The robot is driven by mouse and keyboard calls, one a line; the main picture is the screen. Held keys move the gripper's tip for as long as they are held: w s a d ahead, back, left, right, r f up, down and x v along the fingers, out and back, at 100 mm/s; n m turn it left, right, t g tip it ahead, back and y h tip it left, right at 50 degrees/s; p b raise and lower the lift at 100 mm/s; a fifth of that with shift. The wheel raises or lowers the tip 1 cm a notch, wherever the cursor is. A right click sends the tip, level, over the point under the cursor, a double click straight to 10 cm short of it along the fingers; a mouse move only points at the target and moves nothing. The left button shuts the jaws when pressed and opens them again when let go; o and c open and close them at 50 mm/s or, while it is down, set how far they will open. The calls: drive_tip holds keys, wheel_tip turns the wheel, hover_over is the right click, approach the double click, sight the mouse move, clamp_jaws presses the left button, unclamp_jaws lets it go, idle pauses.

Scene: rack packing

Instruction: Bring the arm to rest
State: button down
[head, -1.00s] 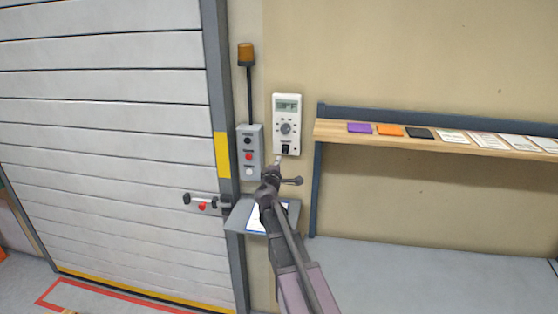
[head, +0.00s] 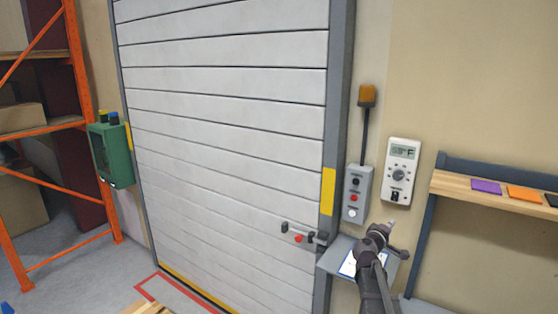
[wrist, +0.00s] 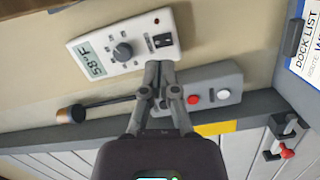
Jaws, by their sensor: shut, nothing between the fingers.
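My gripper (wrist: 159,70) is shut and empty in the wrist view, its fingertips together in front of the wall between the thermostat and the button box. In the head view my arm reaches up from the lower right, and the gripper end (head: 388,226) is small there. The white thermostat (head: 401,172) is on the wall just above it; in the wrist view its display (wrist: 93,60) seems to read 59°F. The grey button box (head: 356,194) is left of the thermostat, with black, red and white buttons. I cannot tell the exact gap between the fingertips and the wall.
A small grey shelf (head: 331,263) with a paper sheet lies behind my arm. A closed roller door (head: 225,150) with a red-knobbed latch (head: 299,238) fills the middle. An orange rack (head: 88,150) and green box (head: 112,156) stand left. A wooden ledge (head: 450,186) is at right.

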drive_tip(key=s+a+f+m+g+y+b, duration=0.1)
drive_tip(key=s+a+f+m+g+y, duration=0.2)
drive_tip(key=s+f, duration=0.45)
drive_tip(key=s+a+f+m+g+y+b, duration=0.1)
drive_tip(key=s+a+f+m+g+b, duration=0.2)
drive_tip(key=s+f+g, duration=0.4)
drive_tip(key=s+a+f+g+y, duration=0.1)
drive_tip(key=s+a+f+y, duration=0.3)
drive_tip(key=s+a, duration=0.2)
drive_tip(key=s+a+f+g+y+b, duration=0.1)
drive_tip(key=s+a+f+y, duration=0.3)
drive_tip(key=a, duration=0.5)
drive_tip(key=s+f, duration=0.1)
drive_tip(key=s, duration=0.1)
drive_tip(key=shift+s+f+m+g, duration=0.2)
drive_tip(key=shift+s+m+g, duration=0.1)
drive_tip(key=shift+g, duration=0.1)
